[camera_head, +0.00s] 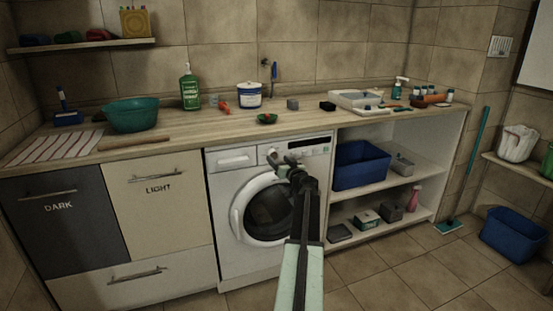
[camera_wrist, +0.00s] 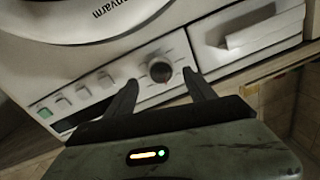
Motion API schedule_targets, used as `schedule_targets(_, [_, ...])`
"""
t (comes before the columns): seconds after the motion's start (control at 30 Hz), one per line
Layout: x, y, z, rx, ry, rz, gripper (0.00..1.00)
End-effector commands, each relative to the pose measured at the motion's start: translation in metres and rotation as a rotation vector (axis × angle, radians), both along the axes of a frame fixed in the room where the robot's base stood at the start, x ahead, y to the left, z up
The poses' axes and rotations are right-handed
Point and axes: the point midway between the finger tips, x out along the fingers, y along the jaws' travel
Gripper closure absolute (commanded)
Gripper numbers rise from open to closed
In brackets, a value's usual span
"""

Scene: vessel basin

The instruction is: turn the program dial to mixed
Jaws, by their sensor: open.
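The washing machine (camera_head: 228,225) stands under the counter, with its control panel (camera_head: 316,149) along the top front. The round dark program dial (camera_wrist: 160,71) shows in the wrist view, on a light ring. My gripper (camera_wrist: 159,80) is open, with one finger on each side of the dial. I cannot tell whether the fingers touch it. In the head view my gripper (camera_head: 283,160) is in front of the panel and covers the dial. The dial's setting is too blurred to read.
A row of buttons (camera_wrist: 83,91) runs left of the dial in the wrist view, and the detergent drawer (camera_wrist: 248,35) is to the right. The round door (camera_head: 268,210) is below my gripper. The counter (camera_head: 190,128) overhangs the panel.

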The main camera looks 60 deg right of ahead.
Motion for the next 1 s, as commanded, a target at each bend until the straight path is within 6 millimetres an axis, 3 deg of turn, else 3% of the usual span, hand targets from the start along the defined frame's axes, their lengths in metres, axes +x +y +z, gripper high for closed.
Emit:
schedule_targets(0.13, [0.022,-0.015,0.000,0.000,0.000,0.001,0.36])
schedule_targets(0.4, [0.026,-0.016,0.000,0.000,0.001,0.001,0.36])
schedule_targets(0.47, [0.026,-0.016,0.000,0.000,0.001,0.001,0.50])
schedule_targets(0.63, [0.026,-0.016,0.000,0.000,0.001,0.001,0.98])
schedule_targets(0.67, [0.029,-0.031,0.000,0.000,0.001,0.001,0.99])
schedule_targets(0.73, [0.027,-0.020,0.000,0.001,-0.001,0.001,0.98])
schedule_targets(1.0, [0.026,-0.016,-0.001,0.049,-0.035,-0.001,0.99])
